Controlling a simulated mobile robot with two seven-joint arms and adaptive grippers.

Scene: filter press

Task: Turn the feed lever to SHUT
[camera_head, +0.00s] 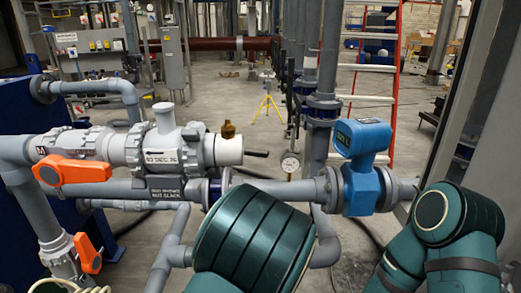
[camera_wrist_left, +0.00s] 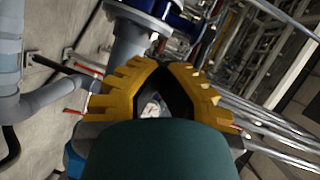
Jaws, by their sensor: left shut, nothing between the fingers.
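Two orange lever handles show at the left in the head view. The larger upper one (camera_head: 72,170) lies nearly level in front of grey pipework. The smaller lower one (camera_head: 88,252) slants down on a grey valve. I cannot read which is the feed lever or any SHUT mark. My left gripper (camera_wrist_left: 165,66) shows in the left wrist view, its yellow fingers shut at the tips with nothing held. Neither orange handle shows there. The head view shows green arm links, but no gripper. My right gripper is out of view.
A grey valve body with a label (camera_head: 160,157) and brass fitting (camera_head: 228,130) sits above the pipe run. A blue flow meter (camera_head: 361,165) and pressure gauge (camera_head: 290,163) are to the right. A yellow tripod (camera_head: 268,98) and red ladder (camera_head: 395,70) stand farther back.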

